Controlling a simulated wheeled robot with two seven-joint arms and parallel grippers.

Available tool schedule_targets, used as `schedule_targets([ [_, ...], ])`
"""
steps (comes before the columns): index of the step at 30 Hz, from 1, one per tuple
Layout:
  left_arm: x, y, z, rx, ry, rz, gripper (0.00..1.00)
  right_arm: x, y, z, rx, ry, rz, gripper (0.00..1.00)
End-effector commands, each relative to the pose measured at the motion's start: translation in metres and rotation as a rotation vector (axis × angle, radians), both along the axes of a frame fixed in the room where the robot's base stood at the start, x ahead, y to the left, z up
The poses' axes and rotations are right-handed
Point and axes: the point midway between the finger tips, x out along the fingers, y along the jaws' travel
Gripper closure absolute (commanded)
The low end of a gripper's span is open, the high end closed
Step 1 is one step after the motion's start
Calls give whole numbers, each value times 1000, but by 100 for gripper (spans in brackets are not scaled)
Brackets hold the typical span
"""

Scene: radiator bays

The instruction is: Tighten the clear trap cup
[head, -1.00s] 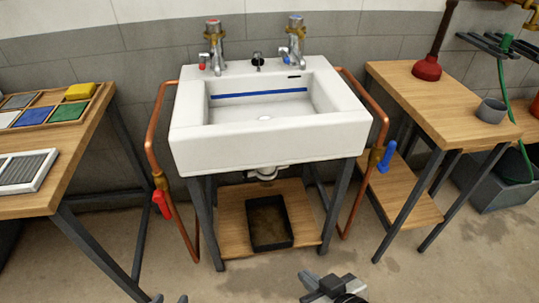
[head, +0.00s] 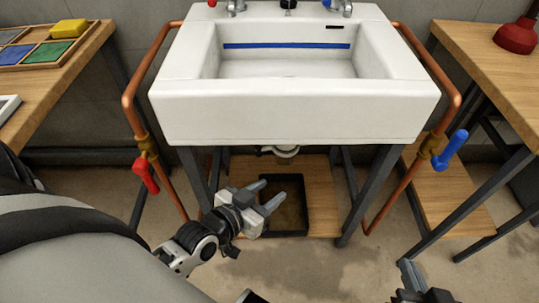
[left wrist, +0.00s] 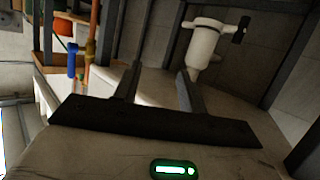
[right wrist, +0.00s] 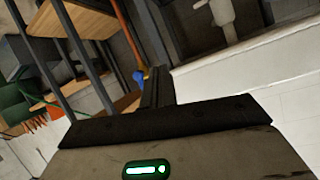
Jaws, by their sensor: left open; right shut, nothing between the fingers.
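Under the white sink (head: 292,117), a small pale part of the trap (head: 284,151) shows in the head view; its lower part is hard to make out. In the left wrist view a whitish trap body (left wrist: 203,44) with a wide collar and a tapered lower end stands just beyond the fingertips, near the right finger. I cannot tell cup from body clearly. My left gripper (head: 274,194) is open and empty, below and in front of the trap, apart from it. My right gripper (head: 408,270) is shut and empty, low at the right, far from the trap.
A dark tray (head: 305,205) stands on the wooden shelf (head: 325,195) under the sink. Sink legs and copper pipes with a red lever (head: 146,175) and a blue lever (head: 450,150) flank the space. Wooden tables stand left and right.

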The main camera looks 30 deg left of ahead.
Motion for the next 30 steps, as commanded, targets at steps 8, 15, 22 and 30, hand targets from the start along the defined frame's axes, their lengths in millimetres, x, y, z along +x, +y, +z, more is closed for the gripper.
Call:
schedule_targets([
  [8,46,90,-97,34,-245,206,59,5,23,-60,125,-98,56,100],
  [15,56,127,-109,53,-327,306,59,4,31,-63,171,-128,80,100],
  [22,84,133,-107,51,-335,313,59,4,33,-60,209,-136,81,100],
  [30,142,141,-109,51,-333,313,59,5,38,-57,296,-152,83,100],
])
